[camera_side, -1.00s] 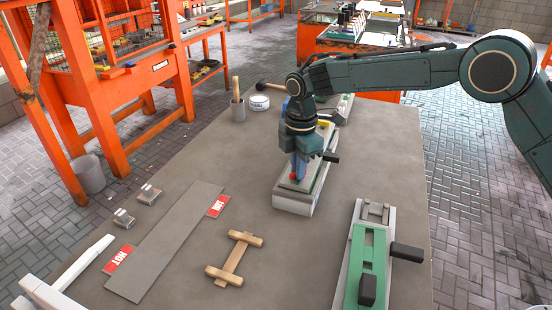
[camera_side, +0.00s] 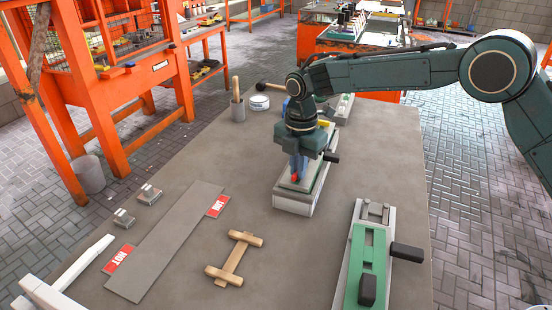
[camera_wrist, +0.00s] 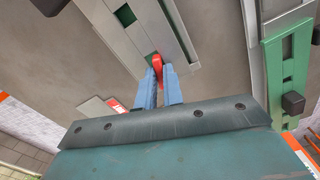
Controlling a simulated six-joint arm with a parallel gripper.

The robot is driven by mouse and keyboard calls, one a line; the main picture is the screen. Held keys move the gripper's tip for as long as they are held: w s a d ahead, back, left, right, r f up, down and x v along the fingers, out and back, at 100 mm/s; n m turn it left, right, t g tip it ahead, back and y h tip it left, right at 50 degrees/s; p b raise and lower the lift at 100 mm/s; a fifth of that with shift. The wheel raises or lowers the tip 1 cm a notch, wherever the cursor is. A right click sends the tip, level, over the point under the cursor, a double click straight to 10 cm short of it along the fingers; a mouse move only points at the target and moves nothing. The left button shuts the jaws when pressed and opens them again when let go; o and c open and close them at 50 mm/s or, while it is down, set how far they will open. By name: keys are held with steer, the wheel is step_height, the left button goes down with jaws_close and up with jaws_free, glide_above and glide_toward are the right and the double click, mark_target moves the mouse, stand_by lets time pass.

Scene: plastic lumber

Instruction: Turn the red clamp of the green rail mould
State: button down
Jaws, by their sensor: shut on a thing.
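The red clamp (camera_wrist: 157,61) shows between the two blue fingertips of my gripper (camera_wrist: 159,84) in the wrist view. My gripper (camera_side: 297,170) is shut on it and points down over the mould. In the side view only a small red part of the clamp (camera_side: 295,178) shows beside the fingers. The green rail mould (camera_side: 319,183) has a pale grey body with a green strip and a dark handle on its right. It stands on the table under my gripper, which hides much of its top. In the wrist view the mould (camera_wrist: 122,22) runs up from the fingertips.
A second green mould (camera_side: 375,250) with black handles stands at the front right of the table (camera_side: 180,175). A wooden piece (camera_side: 235,258) lies at front centre. A grey plate (camera_side: 165,245) with red HOT labels lies left. A grey cup (camera_side: 238,110) holds a wooden-handled tool.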

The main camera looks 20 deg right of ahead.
steer(key=shift+r, duration=0.1)
steer(key=shift+n, duration=1.9)
steer(key=c, duration=1.4)
jaws_free()
steer(key=shift+o, duration=0.2)
steer(key=shift+r, duration=3.4)
